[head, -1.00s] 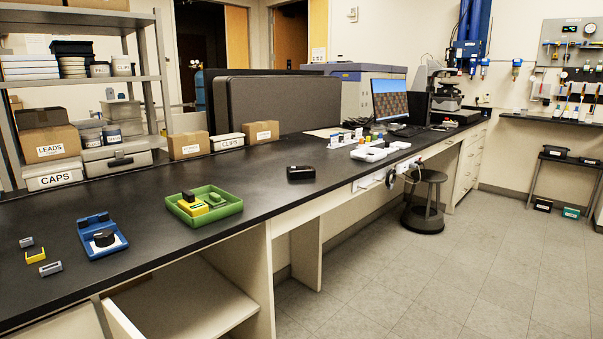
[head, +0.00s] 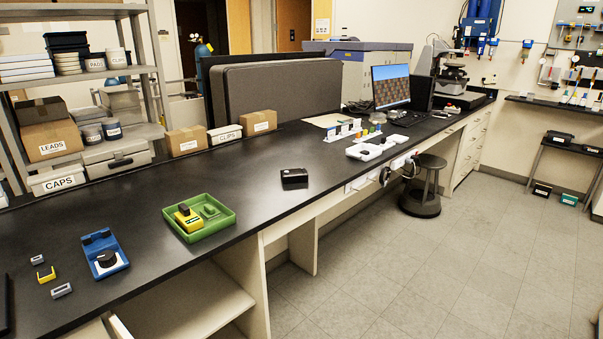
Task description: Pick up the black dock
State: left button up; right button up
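The black dock (head: 294,178) appears to be the small black box lying alone on the dark benchtop, in the middle of the head view. It sits near the bench's front edge, to the right of the green tray. Nothing touches it or covers it. Neither of my grippers shows in the head view.
The black bench (head: 340,190) is clear around the box. A green tray (head: 228,226) holds a yellow item (head: 187,219). A blue device (head: 104,254) and small parts lie further left. Boxes and a grey divider (head: 284,92) line the back. A stool (head: 425,185) stands by the bench.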

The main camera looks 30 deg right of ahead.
aim_at(300, 175)
jog(key=i+l+u, duration=0.1)
jog(key=l, duration=0.9)
jog(key=i+l+u, duration=0.1)
jog(key=l, duration=0.9)
jog(key=i+l, duration=0.15)
jog(key=l, duration=0.25)
jog(key=i+l+u, duration=0.15)
jog(key=l, duration=0.25)
jog(key=i+l, duration=0.15)
jog(key=l, duration=0.25)
jog(key=i+l+u, duration=0.1)
jog(key=l, duration=0.3)
jog(key=i+l+u, duration=0.1)
jog(key=l, duration=0.35)
jog(key=i, duration=0.05)
